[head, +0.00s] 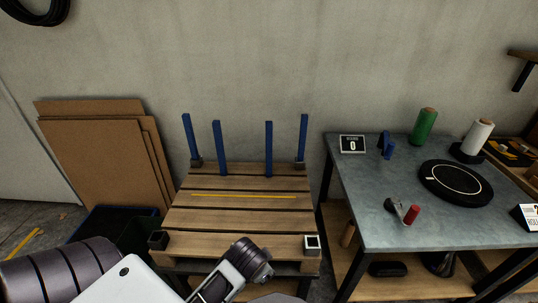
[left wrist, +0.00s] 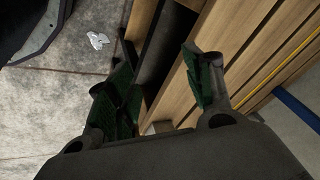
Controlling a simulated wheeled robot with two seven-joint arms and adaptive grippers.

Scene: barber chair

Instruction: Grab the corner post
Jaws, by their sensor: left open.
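Several blue corner posts stand upright at the back of a wooden pallet (head: 240,200) in the head view; the far left post (head: 190,138) and far right post (head: 303,138) rise from dark corner sockets, with the inner left post (head: 220,150) and inner right post (head: 269,150) between them. My left gripper (left wrist: 163,75) is open, with green pads on both fingers and nothing gripped, beside the pallet's edge. My left arm (head: 235,272) reaches over the pallet's front in the head view. A blue bar (left wrist: 299,114) shows at the wrist view's right. My right gripper is not seen.
Empty sockets sit at the pallet's front left (head: 158,240) and front right (head: 311,244). Cardboard sheets (head: 100,155) lean at left. A grey table (head: 370,215) at right holds a green spool (head: 424,126), a black turntable (head: 456,184) and small tools. A yellow strip (head: 245,197) crosses the pallet.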

